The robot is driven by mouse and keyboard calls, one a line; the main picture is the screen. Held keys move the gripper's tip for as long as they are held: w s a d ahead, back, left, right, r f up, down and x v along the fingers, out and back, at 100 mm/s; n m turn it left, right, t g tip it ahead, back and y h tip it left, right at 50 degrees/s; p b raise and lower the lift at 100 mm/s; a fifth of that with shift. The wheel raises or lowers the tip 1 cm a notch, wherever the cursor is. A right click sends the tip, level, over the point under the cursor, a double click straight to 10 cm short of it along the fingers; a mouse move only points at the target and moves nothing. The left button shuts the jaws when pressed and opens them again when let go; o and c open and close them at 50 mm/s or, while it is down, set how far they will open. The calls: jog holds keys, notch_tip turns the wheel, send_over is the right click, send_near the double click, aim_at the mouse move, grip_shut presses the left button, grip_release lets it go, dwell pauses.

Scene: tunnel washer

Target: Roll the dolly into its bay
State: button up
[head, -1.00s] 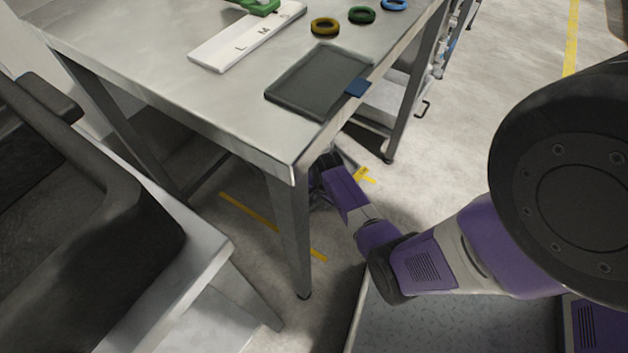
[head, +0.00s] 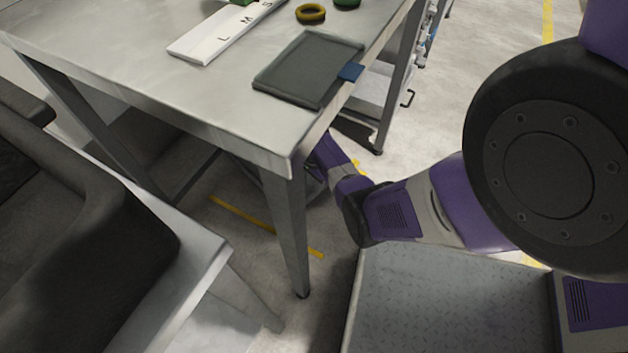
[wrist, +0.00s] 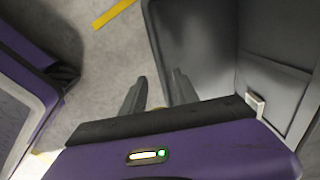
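I cannot make out the dolly with certainty in either view. In the wrist view my gripper (wrist: 160,76) has its two dark fingers apart, with bare floor and a bit of yellow line between them, so it holds nothing. A grey panelled body (wrist: 192,40) stands just beyond and right of the fingers; I cannot tell whether it is the dolly. In the head view my arm reaches down beside the table's near corner, and the table hides my gripper. Yellow floor lines (head: 262,222) show under the table; whether they mark the bay is unclear.
The steel table (head: 130,75) carries a dark tray (head: 308,72), a white lettered board (head: 215,38) and coloured rings (head: 311,12). Its near leg (head: 288,230) stands close to my arm. A dark chair-like object (head: 95,215) is at left. Open floor (head: 490,85) lies beyond, right.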

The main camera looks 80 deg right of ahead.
aim_at(314, 192)
notch_tip(314, 192, down, 5)
jog(key=shift+b, duration=1.25)
jog(key=shift+c, duration=0.3)
grip_shut()
